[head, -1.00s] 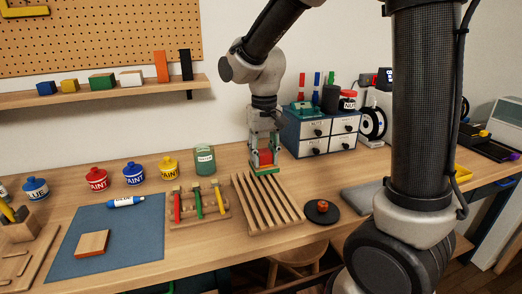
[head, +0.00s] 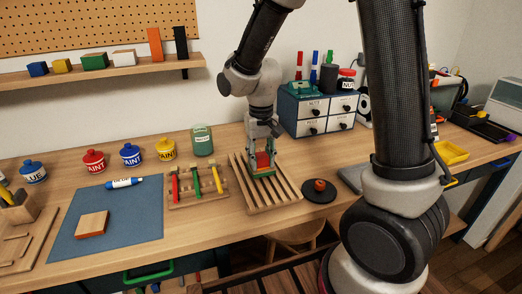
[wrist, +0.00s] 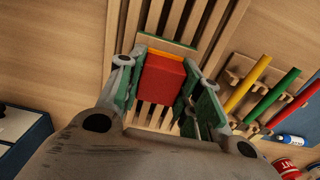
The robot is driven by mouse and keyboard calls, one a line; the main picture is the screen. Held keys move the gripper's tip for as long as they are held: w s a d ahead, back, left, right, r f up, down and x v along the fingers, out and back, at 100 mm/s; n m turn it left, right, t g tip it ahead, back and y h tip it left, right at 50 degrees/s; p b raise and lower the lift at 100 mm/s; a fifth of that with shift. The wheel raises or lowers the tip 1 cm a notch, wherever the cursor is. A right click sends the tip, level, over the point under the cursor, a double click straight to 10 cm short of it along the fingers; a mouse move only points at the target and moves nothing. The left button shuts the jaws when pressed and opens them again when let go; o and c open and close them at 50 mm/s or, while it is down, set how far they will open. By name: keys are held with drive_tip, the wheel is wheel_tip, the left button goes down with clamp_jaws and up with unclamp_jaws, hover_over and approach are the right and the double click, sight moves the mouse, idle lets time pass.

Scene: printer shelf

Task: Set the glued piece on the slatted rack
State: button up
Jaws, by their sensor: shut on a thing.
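The glued piece is a red block (head: 263,160) with a thin orange layer and a flat green part (wrist: 170,42). My gripper (head: 263,163) is shut on its red block (wrist: 163,80), which sits between the two fingers in the wrist view. The slatted rack (head: 284,196) is pale wood with long parallel slats and lies on the bench. The piece is over the back-middle part of the rack, green part lowest. I cannot tell whether it touches the slats. My fingers cover parts of the piece's sides.
A clamp rack with red, green and yellow bars (head: 198,187) stands close left of the slatted rack. A dark round disc with a red knob (head: 319,190) lies close right. A blue drawer cabinet (head: 318,110) and a green jar (head: 202,140) stand behind. The rack's front slats are bare.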

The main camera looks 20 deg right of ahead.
drive_tip(key=shift+f, duration=0.3)
drive_tip(key=o, duration=1.1)
drive_tip(key=shift+r, duration=0.1)
wheel_tip(320, 180, up, 12)
drive_tip(key=shift+f, duration=0.1)
